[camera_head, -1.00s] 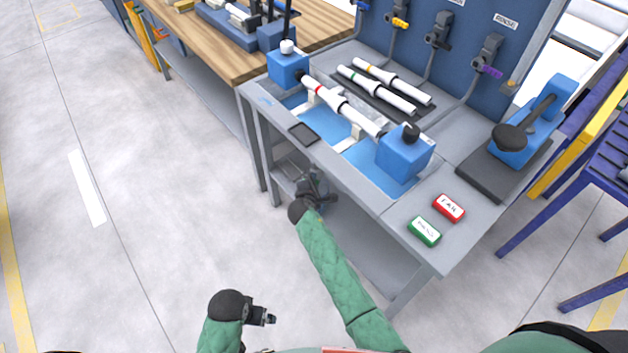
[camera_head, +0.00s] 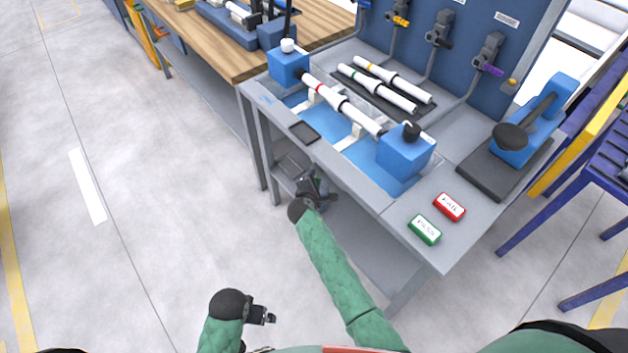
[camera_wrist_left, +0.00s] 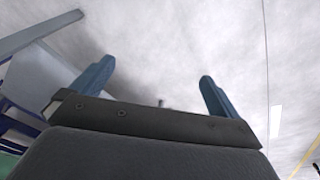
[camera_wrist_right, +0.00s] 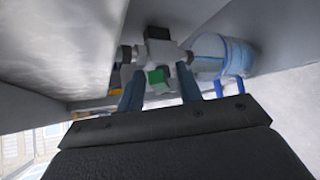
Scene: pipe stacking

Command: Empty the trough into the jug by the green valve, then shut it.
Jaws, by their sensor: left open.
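The trough (camera_head: 367,152) is a light blue basin sunk in the grey bench, with a pipe lying above it between two blue blocks. The green valve (camera_wrist_right: 157,79) shows under the bench in the right wrist view, on a grey fitting. The clear bluish jug (camera_wrist_right: 222,54) stands beside it to the right. My right gripper (camera_wrist_right: 160,88) has its fingers on both sides of the green handle and looks shut on it; it also shows below the bench edge in the head view (camera_head: 322,190). My left gripper (camera_head: 268,315) is open and empty, low over the floor.
On the bench are a red box (camera_head: 449,206), a green box (camera_head: 425,229), a blue lever press (camera_head: 525,135) and a dark mat (camera_head: 375,98) with two pipes. The bench top edge hangs over my right gripper. The floor (camera_head: 150,230) to the left is clear.

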